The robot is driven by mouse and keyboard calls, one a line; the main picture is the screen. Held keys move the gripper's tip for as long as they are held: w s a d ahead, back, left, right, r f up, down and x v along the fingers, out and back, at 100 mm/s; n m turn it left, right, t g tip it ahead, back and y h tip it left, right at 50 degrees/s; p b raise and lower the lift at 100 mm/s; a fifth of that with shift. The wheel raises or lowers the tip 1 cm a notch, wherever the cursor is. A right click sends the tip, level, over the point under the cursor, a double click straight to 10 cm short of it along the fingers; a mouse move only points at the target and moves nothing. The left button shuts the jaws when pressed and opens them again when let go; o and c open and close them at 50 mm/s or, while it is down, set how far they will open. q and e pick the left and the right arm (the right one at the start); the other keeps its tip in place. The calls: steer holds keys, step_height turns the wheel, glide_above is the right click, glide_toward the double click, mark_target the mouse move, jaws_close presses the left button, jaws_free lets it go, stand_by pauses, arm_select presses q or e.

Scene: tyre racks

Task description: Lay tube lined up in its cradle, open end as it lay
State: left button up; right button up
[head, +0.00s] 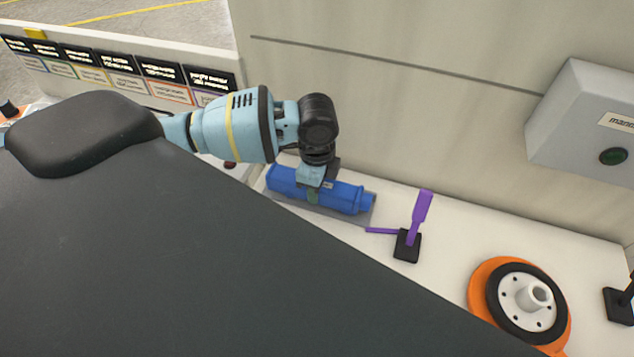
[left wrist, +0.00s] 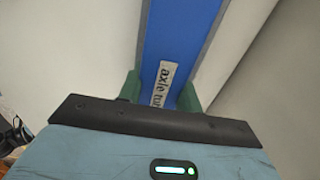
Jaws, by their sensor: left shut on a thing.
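The blue tube (head: 283,181) lies roughly level along the white bench, its narrower stepped end to the right. My left gripper (head: 313,193) is over its middle from above, shut on it. In the left wrist view the blue tube (left wrist: 180,35) runs between the green fingers of my left gripper (left wrist: 161,97), with a partly hidden label starting "axle tu". A grey cradle (head: 327,214) shows under the tube along its front side. I cannot tell whether the tube rests in it or is just above it. The tube's open end cannot be made out. My right gripper is out of view.
A purple lever on a black base (head: 407,246) stands just right of the tube. An orange disc with a black and white hub (head: 527,302) lies further right. A grey box with a green button (head: 590,125) is on the back wall. A labelled rack (head: 120,70) is at left.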

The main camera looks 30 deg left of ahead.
arm_select(q)
steer(key=shift+f, duration=0.35)
steer(key=o, duration=1.2)
steer(key=shift+o, duration=0.2)
steer(key=shift+r, duration=0.1)
steer(key=shift+r, duration=0.15)
step_height(320, 180, up, 6)
steer(key=shift+s+r, duration=0.15)
steer(key=shift+r, duration=0.55)
